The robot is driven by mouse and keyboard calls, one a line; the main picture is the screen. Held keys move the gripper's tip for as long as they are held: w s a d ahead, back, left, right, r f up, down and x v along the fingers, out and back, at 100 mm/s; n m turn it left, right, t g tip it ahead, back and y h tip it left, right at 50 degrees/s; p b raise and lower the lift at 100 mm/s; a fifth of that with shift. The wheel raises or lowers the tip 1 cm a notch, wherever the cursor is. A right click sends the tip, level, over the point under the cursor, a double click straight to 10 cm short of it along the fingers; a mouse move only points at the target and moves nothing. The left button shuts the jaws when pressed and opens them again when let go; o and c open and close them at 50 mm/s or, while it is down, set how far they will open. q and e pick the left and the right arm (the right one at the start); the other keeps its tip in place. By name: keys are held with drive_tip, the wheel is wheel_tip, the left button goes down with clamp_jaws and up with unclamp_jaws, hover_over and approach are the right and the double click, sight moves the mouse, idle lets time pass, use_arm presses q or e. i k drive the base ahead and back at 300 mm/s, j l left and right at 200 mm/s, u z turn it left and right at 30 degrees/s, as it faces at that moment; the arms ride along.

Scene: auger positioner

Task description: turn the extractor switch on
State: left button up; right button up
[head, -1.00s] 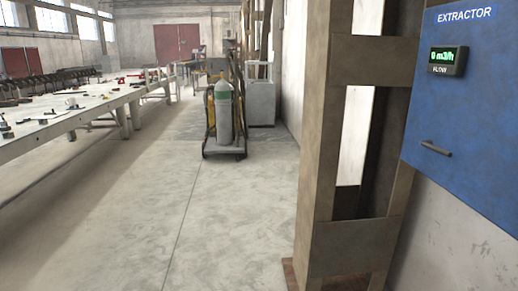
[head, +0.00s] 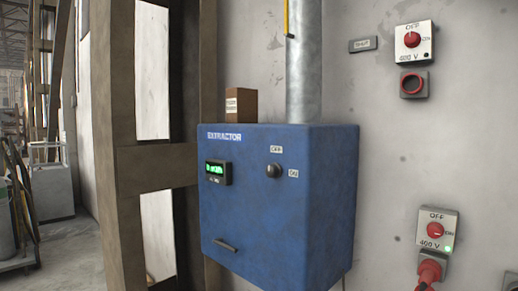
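The blue extractor box (head: 250,210) hangs on the wall in the middle of the head view, with the word EXTRACTOR at its top left. The extractor switch (head: 273,171) is a dark round knob on its front face, with one small label above it and one to its right. Which way the knob points is too small to tell. A lit green flow display (head: 217,172) sits left of the knob, its digits blurred. A dark handle (head: 225,245) is low on the front. Neither of my grippers shows.
A brown steel column (head: 118,150) stands just left of the box. A grey duct (head: 303,65) rises from the box top. Two 400 V switches, upper (head: 412,40) and lower (head: 436,230), are on the right wall; a red plug sits below the lower one.

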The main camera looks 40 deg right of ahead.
sight(274, 171)
drive_tip(key=z, duration=1.6)
